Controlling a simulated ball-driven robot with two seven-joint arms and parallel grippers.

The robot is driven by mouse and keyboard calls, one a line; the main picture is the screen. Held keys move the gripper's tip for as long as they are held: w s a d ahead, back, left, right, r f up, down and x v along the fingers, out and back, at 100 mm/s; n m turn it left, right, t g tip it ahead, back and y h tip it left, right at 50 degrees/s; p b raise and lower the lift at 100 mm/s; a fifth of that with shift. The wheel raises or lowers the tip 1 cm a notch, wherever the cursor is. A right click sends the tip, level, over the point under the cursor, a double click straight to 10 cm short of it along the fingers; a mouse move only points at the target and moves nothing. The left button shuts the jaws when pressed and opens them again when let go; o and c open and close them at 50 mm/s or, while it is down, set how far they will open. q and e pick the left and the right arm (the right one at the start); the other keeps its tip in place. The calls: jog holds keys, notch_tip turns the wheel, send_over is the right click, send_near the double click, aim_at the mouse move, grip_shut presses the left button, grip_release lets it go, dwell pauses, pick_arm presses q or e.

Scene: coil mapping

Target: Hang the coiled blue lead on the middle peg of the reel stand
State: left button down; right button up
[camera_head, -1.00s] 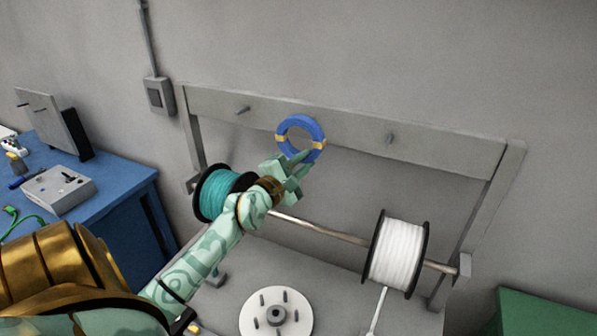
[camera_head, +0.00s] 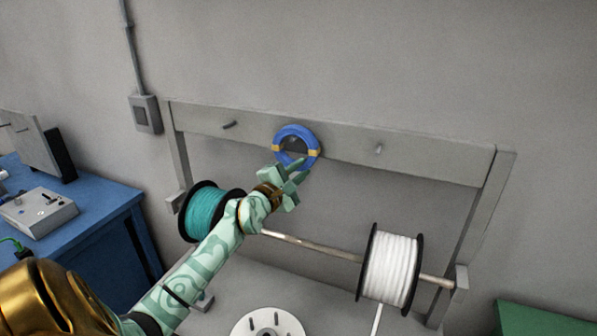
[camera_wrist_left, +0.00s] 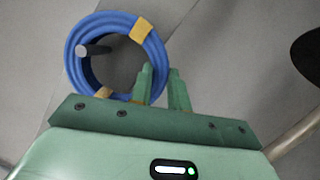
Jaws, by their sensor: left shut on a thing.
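The coiled blue lead (camera_head: 316,140), a ring with yellow bands, is in front of the reel stand's grey top board (camera_head: 340,143). My left gripper (camera_head: 290,173) is shut on the ring's lower edge, its fingers pointing up at the board. In the left wrist view the fingers (camera_wrist_left: 163,85) grip the lower right of the blue ring (camera_wrist_left: 77,62). The middle peg (camera_wrist_left: 97,49) shows within the ring's opening there, its end overlapping the ring's left inner edge. I cannot tell whether the ring rests on it. My right gripper is not in view.
The left peg (camera_head: 229,125) and right peg (camera_head: 378,149) are bare. Below, a rod (camera_head: 318,247) carries a teal reel (camera_head: 206,211) and a white reel (camera_head: 390,269). A blue bench (camera_head: 92,222) stands left, a green box (camera_head: 540,318) at lower right.

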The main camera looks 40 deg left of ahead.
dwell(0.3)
pick_arm(q)
jog(key=c, duration=1.3)
grip_release()
jog(key=shift+o, duration=0.2)
jog(key=shift+s, duration=0.1)
jog(key=s+d+f+b, duration=0.1)
jog(key=s+b, duration=0.2)
jog(key=s, duration=1.3)
jog(key=shift+f, duration=0.4)
